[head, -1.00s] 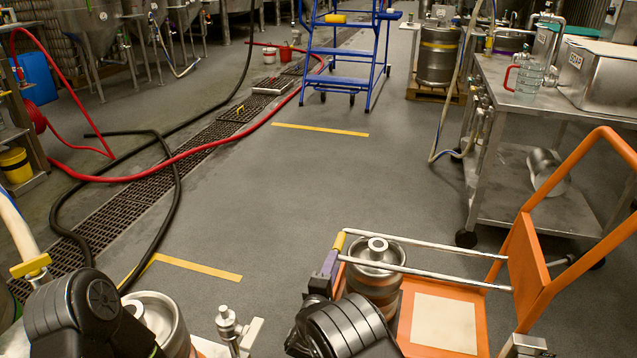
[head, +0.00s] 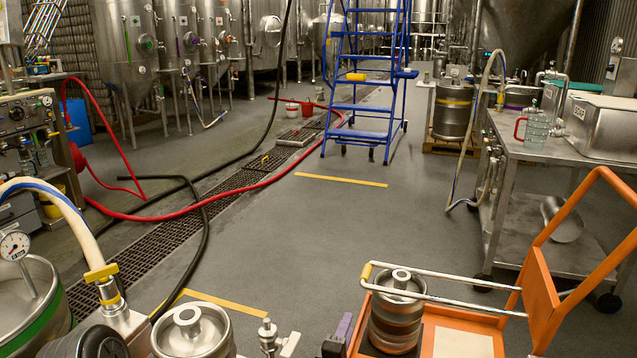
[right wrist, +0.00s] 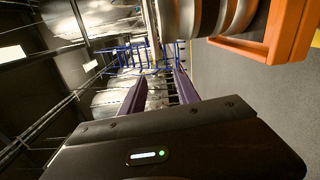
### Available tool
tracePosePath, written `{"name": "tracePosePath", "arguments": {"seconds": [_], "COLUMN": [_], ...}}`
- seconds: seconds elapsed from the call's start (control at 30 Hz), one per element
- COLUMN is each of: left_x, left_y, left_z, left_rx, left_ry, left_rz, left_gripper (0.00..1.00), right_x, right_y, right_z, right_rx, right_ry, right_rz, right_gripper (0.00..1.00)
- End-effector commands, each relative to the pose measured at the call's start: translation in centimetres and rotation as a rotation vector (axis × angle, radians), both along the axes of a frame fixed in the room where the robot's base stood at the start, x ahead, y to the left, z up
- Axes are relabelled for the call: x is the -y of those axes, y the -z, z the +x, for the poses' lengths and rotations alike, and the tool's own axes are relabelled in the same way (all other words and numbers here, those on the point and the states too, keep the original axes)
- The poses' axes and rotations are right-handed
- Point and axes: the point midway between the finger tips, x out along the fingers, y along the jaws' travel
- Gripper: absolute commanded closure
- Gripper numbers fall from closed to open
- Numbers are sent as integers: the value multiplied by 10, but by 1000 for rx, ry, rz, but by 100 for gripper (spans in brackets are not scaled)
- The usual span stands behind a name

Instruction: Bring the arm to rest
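My right gripper (head: 337,338) shows at the bottom edge of the head view, with a purple finger upright just left of the orange cart (head: 478,318). In the right wrist view its two purple fingers (right wrist: 158,88) stand apart with nothing between them. A small steel keg (head: 397,312) stands upright on the cart behind the white side rail. My gripper is apart from the rail's yellow tip.
Another steel keg (head: 192,330) stands at the bottom left beside a hose with a yellow clamp (head: 101,273). A steel bench (head: 545,148) is at the right and a blue ladder (head: 368,80) at the back. The middle floor is clear; red and black hoses lie left.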

Motion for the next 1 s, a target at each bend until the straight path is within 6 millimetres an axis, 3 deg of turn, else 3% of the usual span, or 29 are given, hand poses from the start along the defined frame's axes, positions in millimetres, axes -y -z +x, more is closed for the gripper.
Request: {"name": "tracePosePath", "arguments": {"seconds": [0.37, 0.53, 0.63, 0.77, 0.87, 0.9, 1.0], "left_x": [0, 0, 0, 0, 0, 0, 0], "left_y": [0, 0, 0, 0, 0, 0, 0], "left_z": [0, 0, 0, 0, 0, 0, 0], "left_rx": [0, 0, 0, 0, 0, 0, 0], "left_ry": [0, 0, 0, 0, 0, 0, 0], "left_rz": [0, 0, 0, 0, 0, 0, 0], "left_gripper": [29, 29, 29, 29, 29, 29, 29], "right_x": [27, 43, 53, 62, 61, 57, 45], "right_y": [53, 93, 122, 165, 197, 207, 218], "right_z": [-19, -42, -67, -116, -177, -206, -273], "right_rx": [-114, -209, -287, -414, -545, -602, -724], "right_ry": [-11, 2, 28, 101, 213, 276, 438], "right_rz": [213, 396, 547, 800, 1058, 1170, 1402], "right_gripper": [62, 62, 62, 62, 62, 62, 62]}}
